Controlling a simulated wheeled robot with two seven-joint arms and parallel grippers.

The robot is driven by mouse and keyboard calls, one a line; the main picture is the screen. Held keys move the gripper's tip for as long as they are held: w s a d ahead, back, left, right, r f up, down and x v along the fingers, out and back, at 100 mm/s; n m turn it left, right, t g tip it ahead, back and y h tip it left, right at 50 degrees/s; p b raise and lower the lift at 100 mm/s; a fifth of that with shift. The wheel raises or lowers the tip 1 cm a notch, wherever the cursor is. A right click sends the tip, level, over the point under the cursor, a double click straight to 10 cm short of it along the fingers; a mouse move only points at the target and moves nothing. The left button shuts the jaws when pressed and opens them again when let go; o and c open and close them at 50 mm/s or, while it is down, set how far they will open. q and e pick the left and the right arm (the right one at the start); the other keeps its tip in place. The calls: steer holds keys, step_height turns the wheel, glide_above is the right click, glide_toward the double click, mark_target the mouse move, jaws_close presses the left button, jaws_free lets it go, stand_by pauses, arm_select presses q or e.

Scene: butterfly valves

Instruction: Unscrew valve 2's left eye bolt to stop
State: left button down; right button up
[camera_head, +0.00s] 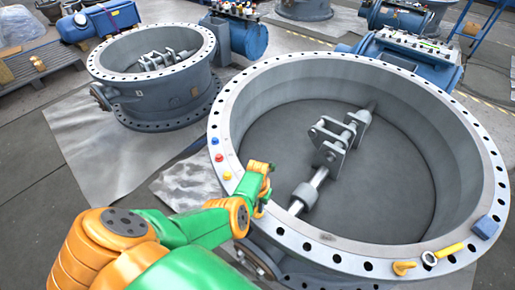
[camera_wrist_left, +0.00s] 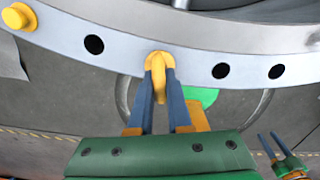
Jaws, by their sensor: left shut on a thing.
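The large grey valve (camera_head: 222,112) nearest me is a round body with a holed flange rim. My left gripper (camera_head: 262,207) is at the left front part of this rim. In the left wrist view its two blue fingers (camera_wrist_left: 160,88) are shut on a yellow eye bolt (camera_wrist_left: 159,60) at the rim's edge. In the head view the gripper and arm hide that bolt. Another yellow eye bolt (camera_head: 403,268) sits on the front right rim. My right gripper (camera_wrist_left: 271,145) shows small at the lower right of the wrist view, its fingers apart and empty.
Blue (camera_head: 214,140), red (camera_head: 219,157) and yellow (camera_head: 227,175) knobs stand on the left rim. A yellow-handled tool (camera_head: 447,251) and a blue block (camera_head: 485,227) lie on the right rim. A second grey valve (camera_head: 150,98) stands behind left.

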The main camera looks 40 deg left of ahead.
arm_select(q)
steer(key=shift+w+n, duration=0.1)
steer(key=shift+n, duration=0.3)
steer(key=shift+a, duration=0.1)
steer(key=c, duration=0.8)
jaws_free()
steer(key=shift+c, duration=0.2)
step_height(320, 180, up, 7)
steer(key=p, duration=0.3)
steer(key=shift+f, duration=0.15)
steer(key=shift+r, duration=0.3)
